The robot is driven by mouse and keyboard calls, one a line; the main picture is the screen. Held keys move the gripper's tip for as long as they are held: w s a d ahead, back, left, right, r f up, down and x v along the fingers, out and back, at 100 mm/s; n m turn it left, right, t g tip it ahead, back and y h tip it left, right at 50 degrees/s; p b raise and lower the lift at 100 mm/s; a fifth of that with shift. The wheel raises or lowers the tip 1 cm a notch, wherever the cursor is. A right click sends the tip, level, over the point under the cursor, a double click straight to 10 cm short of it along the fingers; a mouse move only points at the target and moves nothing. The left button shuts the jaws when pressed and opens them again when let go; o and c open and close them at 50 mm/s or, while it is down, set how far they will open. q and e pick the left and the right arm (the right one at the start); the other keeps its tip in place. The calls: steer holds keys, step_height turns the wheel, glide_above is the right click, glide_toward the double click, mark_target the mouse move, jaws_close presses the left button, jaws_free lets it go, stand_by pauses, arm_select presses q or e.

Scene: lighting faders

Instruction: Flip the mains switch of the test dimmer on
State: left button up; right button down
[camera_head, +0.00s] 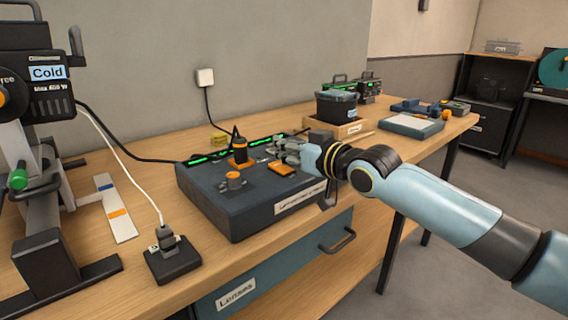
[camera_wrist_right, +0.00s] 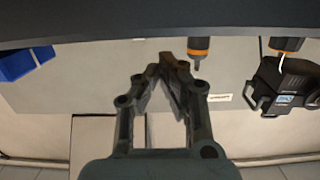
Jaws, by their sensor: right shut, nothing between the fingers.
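A dark box-shaped dimmer unit (camera_head: 205,200) with a white front label (camera_head: 300,197) lies on the wooden bench. On its top are a knob with an orange base (camera_head: 234,181), an upright black and orange part (camera_head: 239,152) and a flat orange piece (camera_head: 281,168). Green lit strips run along its back. I cannot tell which part is the mains switch, or its position. My right gripper (camera_head: 284,153) is over the right part of the top; whether it touches anything is unclear. In the right wrist view the gripper (camera_wrist_right: 172,60) is shut and empty. My left gripper is not in view.
A small black box (camera_head: 172,262) with a white cable is at the front edge. A dark tub in a wooden tray (camera_head: 352,130) stands behind my right arm. A drawer labelled Lenses (camera_head: 270,270) is below.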

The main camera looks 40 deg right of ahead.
steer(key=shift+w+f, duration=0.1)
steer(key=shift+f, duration=0.7)
